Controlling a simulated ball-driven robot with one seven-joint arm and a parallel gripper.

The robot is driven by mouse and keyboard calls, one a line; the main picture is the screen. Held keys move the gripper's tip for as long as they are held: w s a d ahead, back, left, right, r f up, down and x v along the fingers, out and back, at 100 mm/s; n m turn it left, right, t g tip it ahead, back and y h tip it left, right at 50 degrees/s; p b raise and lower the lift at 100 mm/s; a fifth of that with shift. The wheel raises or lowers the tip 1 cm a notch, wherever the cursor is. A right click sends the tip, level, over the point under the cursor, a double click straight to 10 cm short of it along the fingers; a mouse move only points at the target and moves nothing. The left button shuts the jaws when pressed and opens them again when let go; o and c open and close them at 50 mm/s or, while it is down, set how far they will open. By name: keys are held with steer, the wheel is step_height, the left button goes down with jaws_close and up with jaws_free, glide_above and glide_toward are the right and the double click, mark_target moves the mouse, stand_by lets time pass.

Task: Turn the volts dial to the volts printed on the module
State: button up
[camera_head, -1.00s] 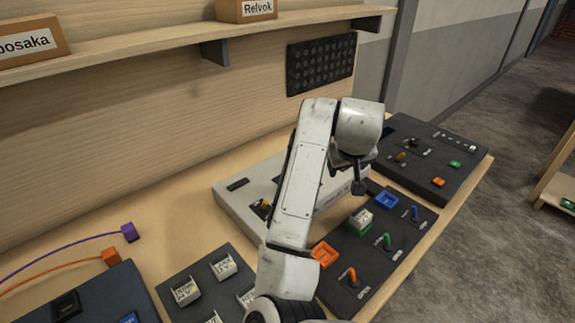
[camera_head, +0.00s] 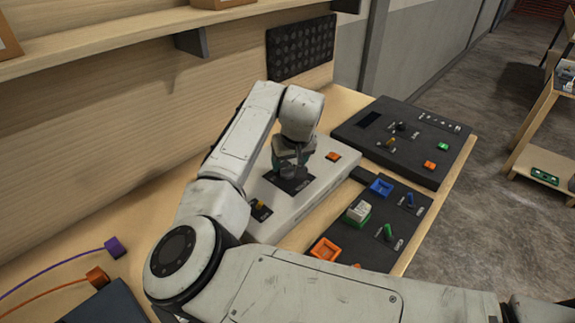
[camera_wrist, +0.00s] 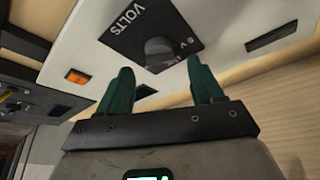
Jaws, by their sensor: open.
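The volts dial (camera_wrist: 160,50) is a round dark grey knob on a black plate marked VOLTS (camera_wrist: 133,30), on the pale console (camera_head: 300,205). In the wrist view my gripper (camera_wrist: 163,72) is open. Its two green fingers point toward the dial, which shows between and just beyond their tips; contact cannot be told. In the head view my gripper (camera_head: 292,167) is over the black plate and hides the dial. A white module (camera_head: 358,211) sits in a green socket on the dark panel to the right. Its print is too small to read.
An orange button (camera_head: 333,156) and a yellow switch (camera_head: 260,205) are on the pale console. A dark console (camera_head: 400,150) stands behind right. An orange socket (camera_head: 325,249) and a blue socket (camera_head: 381,187) are on the dark panel. My arm covers the foreground.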

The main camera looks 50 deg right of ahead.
mark_target(286, 170)
steer(key=shift+x, duration=2)
steer(key=shift+c, duration=0.2)
steer(key=c, duration=1)
steer(key=shift+m, duration=0.3)
steer(key=m+h, duration=0.1)
steer(key=m, duration=0.1)
steer(key=m+g+h, duration=0.1)
steer(key=m, duration=0.2)
steer(key=shift+w+a+f, duration=0.1)
steer(key=shift+w+a, duration=0.05)
steer(key=shift+a, duration=0.05)
steer(key=m+g+b, duration=0.1)
steer(key=m, duration=0.2)
steer(key=m+g+b, duration=0.1)
steer(key=m, duration=0.2)
steer(key=shift+w+g+b, duration=0.2)
steer(key=shift+g+b, duration=0.1)
steer(key=shift+a, duration=0.1)
